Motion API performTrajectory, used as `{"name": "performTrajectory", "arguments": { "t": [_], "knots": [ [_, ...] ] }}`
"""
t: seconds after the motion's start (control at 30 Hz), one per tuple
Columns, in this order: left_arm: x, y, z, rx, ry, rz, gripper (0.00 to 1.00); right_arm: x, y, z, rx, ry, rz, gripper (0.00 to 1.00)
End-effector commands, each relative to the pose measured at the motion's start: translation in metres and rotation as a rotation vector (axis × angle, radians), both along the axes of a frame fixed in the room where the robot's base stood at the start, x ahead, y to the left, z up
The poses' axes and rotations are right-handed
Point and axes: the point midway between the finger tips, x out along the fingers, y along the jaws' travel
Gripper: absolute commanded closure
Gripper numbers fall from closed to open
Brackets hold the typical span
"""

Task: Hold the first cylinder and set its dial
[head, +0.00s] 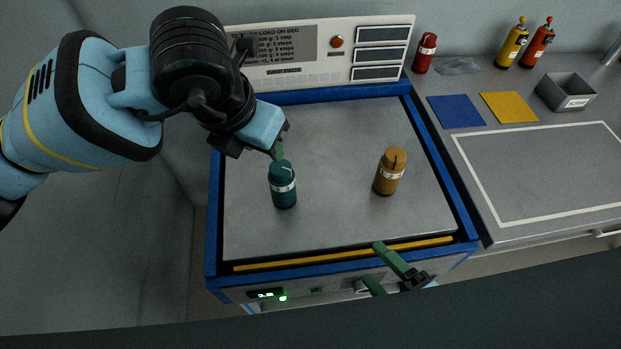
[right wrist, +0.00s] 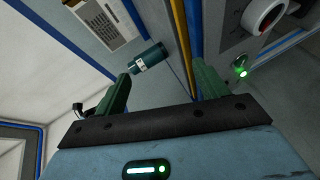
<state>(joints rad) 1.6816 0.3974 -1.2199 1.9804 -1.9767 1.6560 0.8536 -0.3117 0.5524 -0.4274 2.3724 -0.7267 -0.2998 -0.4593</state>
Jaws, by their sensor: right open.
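A teal cylinder (head: 284,187) with a white label band stands upright on the grey bed, left of centre. An orange-brown cylinder (head: 389,173) with a dark mark on its top stands to its right. My right gripper (head: 372,262) is open and empty at the bed's front edge, clear of both cylinders. In the right wrist view, the teal cylinder (right wrist: 150,57) shows beyond the open fingers (right wrist: 163,88).
The bed has a raised blue rim (head: 214,220) and a yellow front strip (head: 345,253). A panel (head: 320,50) with a red button stands behind. The right counter holds a red cylinder (head: 424,53), two bottles (head: 511,43), blue and yellow mats (head: 456,110), and a grey bin (head: 566,92).

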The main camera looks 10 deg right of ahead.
Motion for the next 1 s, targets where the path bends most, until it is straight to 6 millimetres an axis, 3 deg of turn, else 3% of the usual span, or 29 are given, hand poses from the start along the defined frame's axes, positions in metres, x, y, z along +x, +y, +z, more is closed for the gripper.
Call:
{"name": "performTrajectory", "arguments": {
  "t": [0.03,0.13,0.3,0.47,0.63,0.8,1.0],
  "knots": [
    [0.000,0.000,0.000,0.000,0.000,0.000,0.64,0.010,0.006,0.026,-0.034,-0.107,0.040,0.28],
    [0.000,0.000,0.000,0.000,0.000,0.000,0.64,0.031,0.020,0.068,-0.128,-0.351,0.126,0.28],
    [0.000,0.000,0.000,0.000,0.000,0.000,0.64,0.060,0.047,0.088,-0.347,-0.686,0.290,0.28],
    [0.000,0.000,0.000,0.000,0.000,0.000,0.64,0.085,0.072,0.087,-0.580,-0.937,0.459,0.28],
    [0.000,0.000,0.000,0.000,0.000,0.000,0.64,0.115,0.092,0.073,-0.848,-1.142,0.655,0.28],
    [0.000,0.000,0.000,0.000,0.000,0.000,0.64,0.146,0.099,0.055,-1.088,-1.259,0.842,0.28],
    [0.000,0.000,0.000,0.000,0.000,0.000,0.64,0.169,0.097,0.042,-1.256,-1.303,0.981,0.28]
  ]
}}
